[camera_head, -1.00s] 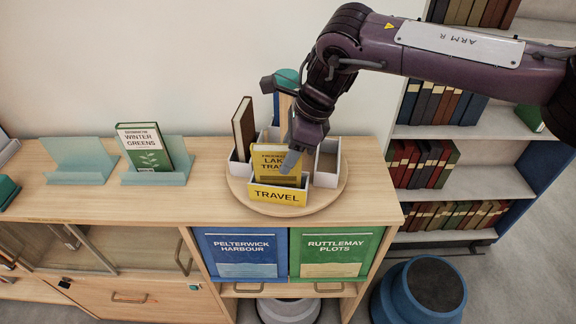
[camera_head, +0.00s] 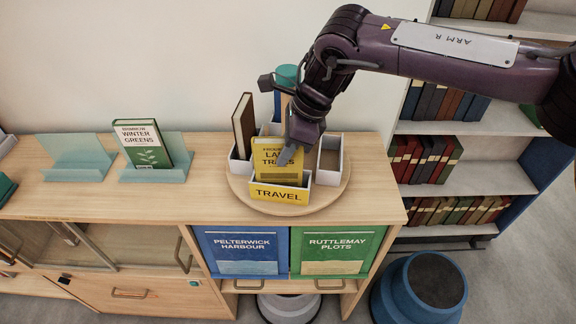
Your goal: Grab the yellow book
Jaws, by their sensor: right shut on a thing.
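The yellow book (camera_head: 270,165) stands upright in the white box with the yellow TRAVEL label (camera_head: 279,194), at the front of a round wooden turntable (camera_head: 337,190) on the cabinet top. My right gripper (camera_head: 290,152) comes down from above and is shut on the yellow book near its upper right side. Part of the cover lettering is hidden behind the finger. The book's lower end is inside the box. My left gripper is not in view.
A brown book (camera_head: 244,125) stands in the left box, and an empty white box (camera_head: 329,161) is at right. A green book (camera_head: 142,144) rests on a clear stand further left. A blue stool (camera_head: 392,290) stands below right.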

